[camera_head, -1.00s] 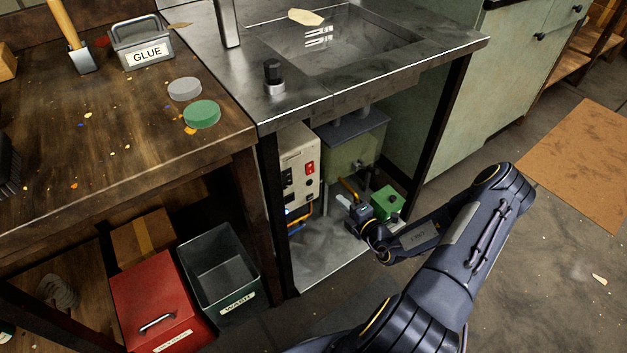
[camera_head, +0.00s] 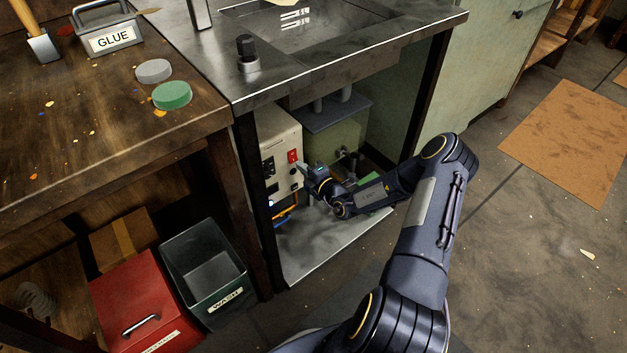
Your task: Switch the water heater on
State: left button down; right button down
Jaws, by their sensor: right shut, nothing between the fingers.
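The water heater (camera_head: 279,146) is a cream box under the metal sink, inside the open cabinet. Its front has a dark panel, a red switch (camera_head: 293,156) near the right edge and small dark knobs. My right gripper (camera_head: 301,170) is shut and empty, its fingertips just below and right of the red switch. I cannot tell whether they touch the heater's face. The switch's exact position is too small to read. My left gripper is not in view.
Above is the metal sink counter (camera_head: 290,75). Beside the heater is a green tank (camera_head: 335,145); a green box (camera_head: 376,208) lies partly behind my arm. A dark bin (camera_head: 205,262) and red box (camera_head: 150,305) stand left. Floor on the right is mostly clear.

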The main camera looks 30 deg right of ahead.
jog(key=shift+w+a+f, duration=0.1)
jog(key=shift+w, duration=0.75)
jog(key=shift+w+f+b, duration=0.15)
jog(key=shift+w+b, duration=0.05)
jog(key=shift+b, duration=0.3)
jog(key=shift+s, duration=0.1)
